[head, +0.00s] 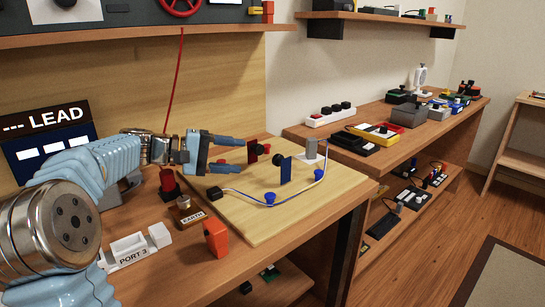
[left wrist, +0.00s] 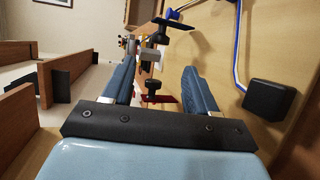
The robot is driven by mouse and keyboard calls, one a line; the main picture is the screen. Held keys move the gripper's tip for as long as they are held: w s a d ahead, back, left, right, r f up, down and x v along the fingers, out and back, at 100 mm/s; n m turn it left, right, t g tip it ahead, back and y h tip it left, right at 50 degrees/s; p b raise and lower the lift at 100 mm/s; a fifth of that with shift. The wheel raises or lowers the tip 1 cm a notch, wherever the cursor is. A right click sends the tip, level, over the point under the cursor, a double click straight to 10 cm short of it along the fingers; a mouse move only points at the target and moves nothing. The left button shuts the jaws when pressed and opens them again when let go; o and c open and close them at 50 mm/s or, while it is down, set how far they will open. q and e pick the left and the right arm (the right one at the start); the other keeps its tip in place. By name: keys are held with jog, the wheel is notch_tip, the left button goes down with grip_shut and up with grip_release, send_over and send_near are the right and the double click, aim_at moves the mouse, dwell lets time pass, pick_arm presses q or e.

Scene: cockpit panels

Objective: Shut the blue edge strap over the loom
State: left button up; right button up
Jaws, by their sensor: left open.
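The blue edge strap (head: 286,171) stands upright on the wooden board, with a black knob on its left side. The loom (head: 240,195), a thin pale-blue cable, curves along the board from a black plug (head: 215,193) to a grey block (head: 311,150), beside the strap's foot. In the left wrist view the loom (left wrist: 237,45) shows at upper right. My left gripper (head: 240,155) is open and empty, left of the blue strap and near an upright red strap (head: 252,152) with a black knob. The right gripper is out of view.
Blue clips (head: 270,199) stand along the loom. A red-topped post (head: 168,182), an EARTH block (head: 186,212), an orange block (head: 216,238) and a PORT 3 holder (head: 130,250) stand on the bench at front left. The board's front part is clear.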

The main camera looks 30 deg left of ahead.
aim_at(273, 159)
pick_arm(q)
jog(key=p+x, duration=0.1)
jog(key=x, duration=1.1)
grip_shut()
